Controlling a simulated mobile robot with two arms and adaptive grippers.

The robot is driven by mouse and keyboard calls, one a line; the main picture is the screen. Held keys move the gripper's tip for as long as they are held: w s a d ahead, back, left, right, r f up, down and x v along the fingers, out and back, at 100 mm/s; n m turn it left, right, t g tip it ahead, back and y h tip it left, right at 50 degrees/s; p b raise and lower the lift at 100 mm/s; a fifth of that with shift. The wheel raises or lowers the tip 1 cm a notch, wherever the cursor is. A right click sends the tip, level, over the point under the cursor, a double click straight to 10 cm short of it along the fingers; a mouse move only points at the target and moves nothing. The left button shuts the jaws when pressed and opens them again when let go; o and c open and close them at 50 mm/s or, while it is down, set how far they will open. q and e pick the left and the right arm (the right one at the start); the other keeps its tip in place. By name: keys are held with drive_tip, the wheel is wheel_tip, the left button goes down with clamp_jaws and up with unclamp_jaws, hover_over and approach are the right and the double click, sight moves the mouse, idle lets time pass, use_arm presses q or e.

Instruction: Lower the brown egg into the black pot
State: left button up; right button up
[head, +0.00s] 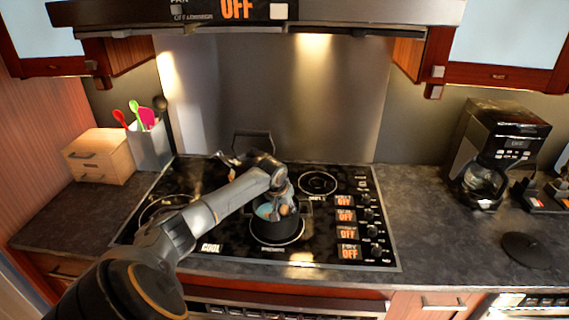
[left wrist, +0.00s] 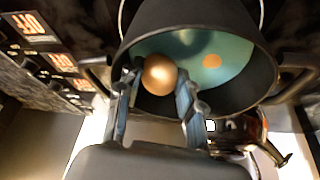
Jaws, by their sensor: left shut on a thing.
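The black pot (head: 275,230) stands on a front burner of the cooktop, with pale blue-green liquid in it. The left wrist view looks into the pot (left wrist: 240,98) and shows its dark wall and two side handles. The brown egg (left wrist: 159,74) is between the fingers of my left gripper (left wrist: 157,85), at the pot's mouth; I cannot tell if it touches the liquid. The egg (head: 284,209) is small in the head view, where my left gripper (head: 279,201) points down over the pot. My right gripper is not in view.
The black cooktop (head: 215,222) has several lit OFF displays (head: 347,233) on its right. A utensil holder (head: 150,148) and a wooden box (head: 100,155) stand at the left. A coffee maker (head: 500,140) stands at the right. The range hood (head: 340,15) hangs above.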

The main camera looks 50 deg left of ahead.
use_arm(q)
drive_tip(key=shift+f, duration=0.6)
idle(0.3)
drive_tip(key=o, duration=0.8)
drive_tip(key=v, duration=1.2)
drive_tip(key=shift+s, duration=0.1)
drive_tip(key=shift+f, duration=0.1)
